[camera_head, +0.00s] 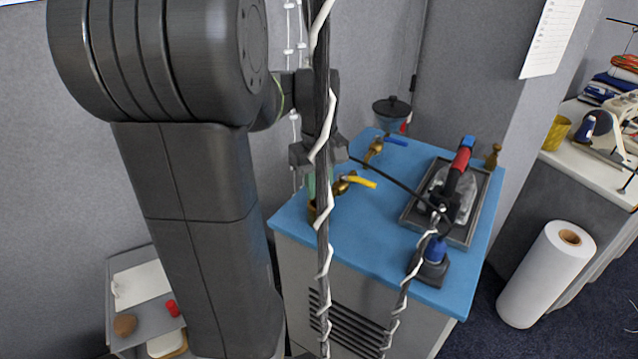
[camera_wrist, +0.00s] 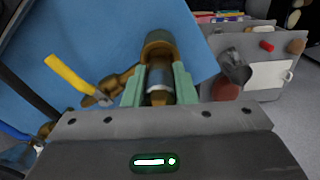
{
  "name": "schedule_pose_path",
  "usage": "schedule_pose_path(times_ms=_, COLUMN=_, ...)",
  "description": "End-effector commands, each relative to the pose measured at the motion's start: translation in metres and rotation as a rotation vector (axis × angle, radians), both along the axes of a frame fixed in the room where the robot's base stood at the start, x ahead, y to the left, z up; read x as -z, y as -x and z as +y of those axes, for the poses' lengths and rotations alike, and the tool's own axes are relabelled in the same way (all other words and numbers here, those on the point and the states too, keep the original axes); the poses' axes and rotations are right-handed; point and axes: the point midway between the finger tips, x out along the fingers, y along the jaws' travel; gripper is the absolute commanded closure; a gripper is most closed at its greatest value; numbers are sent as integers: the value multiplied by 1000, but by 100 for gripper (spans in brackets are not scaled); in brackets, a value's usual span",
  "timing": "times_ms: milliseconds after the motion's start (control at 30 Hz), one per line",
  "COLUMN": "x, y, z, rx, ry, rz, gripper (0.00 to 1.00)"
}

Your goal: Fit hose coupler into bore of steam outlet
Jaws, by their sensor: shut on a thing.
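My gripper (camera_wrist: 160,88) is shut on the hose coupler (camera_wrist: 160,96), a brass piece with a pale metal band between the green fingers. A wider brass cylinder (camera_wrist: 158,44) shows just beyond the fingertips, in line with the coupler. I cannot tell whether it is the steam outlet's bore or part of the coupler, nor whether the parts touch. The brass valve with a yellow lever (camera_wrist: 72,76) is close beside the fingers at left. In the head view, my gripper (camera_head: 318,190) points down at the blue top's left edge, beside this yellow-lever valve (camera_head: 350,183); a dark cable partly hides it.
Wrapped cables hang in front of my gripper. A grey cart (camera_head: 140,285) stands low at left.

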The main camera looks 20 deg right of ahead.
Motion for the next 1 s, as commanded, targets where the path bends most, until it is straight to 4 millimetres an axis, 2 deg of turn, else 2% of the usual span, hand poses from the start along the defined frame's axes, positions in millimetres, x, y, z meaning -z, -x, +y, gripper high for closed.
schedule_pose_path(times_ms=667, x=0, y=0, z=0, rx=0, ry=0, rz=-1, gripper=100)
schedule_pose_path(times_ms=1000, x=7, y=0, z=0, rx=0, ry=0, rz=-1, gripper=100)
